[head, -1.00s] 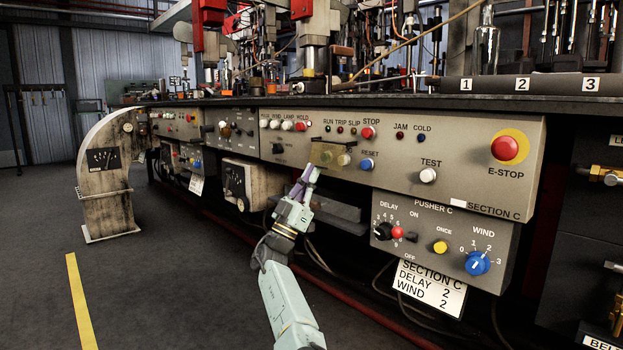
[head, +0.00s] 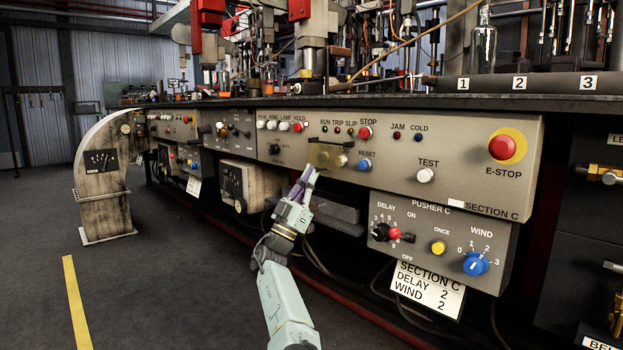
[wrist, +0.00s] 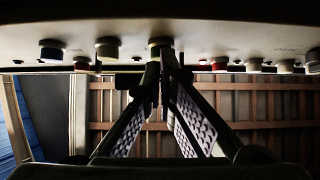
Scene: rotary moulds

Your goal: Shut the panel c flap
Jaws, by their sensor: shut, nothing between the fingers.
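The panel c flap (head: 325,154) is a small, see-through amber cover on the SECTION C panel (head: 400,180), left of the RESET button. It hangs in front of the panel below a dark top edge, with pale round controls showing through or beside it. I cannot tell whether it lies fully flat. My gripper (head: 308,172) is shut and empty, with its tips just below the flap's lower left part. Contact cannot be made out. In the wrist view my gripper (wrist: 160,75) has its fingers together close to the panel, near a round control; the flap is not clear there.
A blue RESET button (head: 364,165) and a red STOP button (head: 365,132) sit right of the flap. The pusher C box (head: 445,240) hangs below the panel. A worn grey housing (head: 103,185) stands at left. The floor in front is clear.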

